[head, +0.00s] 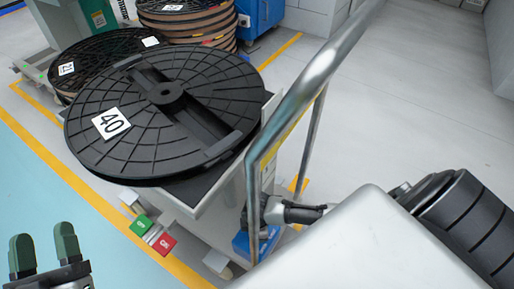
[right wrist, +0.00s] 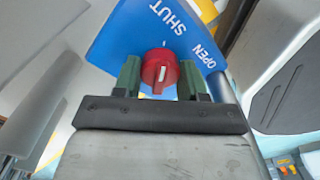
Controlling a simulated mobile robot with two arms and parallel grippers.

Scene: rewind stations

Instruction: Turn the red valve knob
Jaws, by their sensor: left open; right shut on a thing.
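The red valve knob (right wrist: 159,70) shows in the right wrist view, on a blue plate (right wrist: 130,38) lettered SHUT and OPEN. A short white mark is on the lower part of the knob's face. My right gripper (right wrist: 160,80) has its two green fingers on either side of the knob and is shut on it. In the head view the knob cannot be made out; part of a blue plate (head: 241,246) shows low beside the cart. My left gripper (head: 46,245) is open and empty at the lower left, far from the knob.
A large black reel (head: 185,80) marked 40 lies on a cart with a metal handle (head: 318,68). Green (head: 141,224) and red (head: 163,244) tags sit at the cart's lower edge. More reels (head: 190,22) stand behind. Grey floor (head: 430,90) is clear at the right.

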